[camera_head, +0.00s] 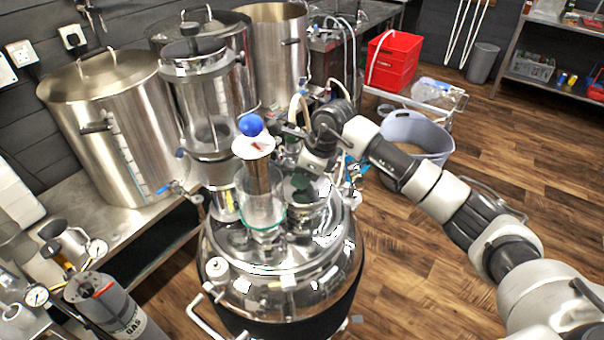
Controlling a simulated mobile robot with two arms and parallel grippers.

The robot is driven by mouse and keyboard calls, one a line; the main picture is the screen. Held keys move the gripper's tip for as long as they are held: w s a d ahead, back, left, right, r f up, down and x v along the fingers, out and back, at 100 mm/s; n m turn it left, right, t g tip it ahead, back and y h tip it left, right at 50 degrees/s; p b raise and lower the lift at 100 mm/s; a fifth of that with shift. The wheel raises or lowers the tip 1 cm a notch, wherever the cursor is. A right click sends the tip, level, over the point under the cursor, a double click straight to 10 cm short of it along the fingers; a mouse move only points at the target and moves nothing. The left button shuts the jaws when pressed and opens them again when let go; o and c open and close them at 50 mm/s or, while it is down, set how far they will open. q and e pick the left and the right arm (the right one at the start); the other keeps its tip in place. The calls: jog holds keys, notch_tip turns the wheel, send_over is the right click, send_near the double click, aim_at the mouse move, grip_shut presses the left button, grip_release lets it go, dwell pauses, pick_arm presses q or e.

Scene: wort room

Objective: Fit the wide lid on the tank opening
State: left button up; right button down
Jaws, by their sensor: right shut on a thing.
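The steel tank (285,298) stands in the lower middle, with a domed, shiny top crowded with fittings. My right arm reaches in from the right, and its wrist bends down over the tank top. My right gripper (304,181) is shut on what looks like the wide lid (318,205), a round metal piece at the right of the tank top. The gripper and wrist partly hide it. I cannot tell whether it touches the tank or sits above it. The tank opening is not clearly visible. My left gripper is not in view.
Tall steel pots (120,130) stand behind on the left. A grey tub (418,130) and a red crate (392,62) are beyond. Wooden floor at right is mostly clear.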

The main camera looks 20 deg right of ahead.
aim_at(311, 186)
jog(key=shift+f+b, duration=0.5)
jog(key=shift+f, duration=0.05)
jog(key=c, duration=1.1)
grip_release()
jog(key=shift+o, duration=0.2)
jog(key=shift+p+v, duration=1.55)
jog(key=shift+v, duration=1.35)
jog(key=p+v, duration=0.2)
jog(key=v, duration=0.3)
jog(key=shift+s+r, duration=0.1)
jog(key=shift+r, duration=0.05)
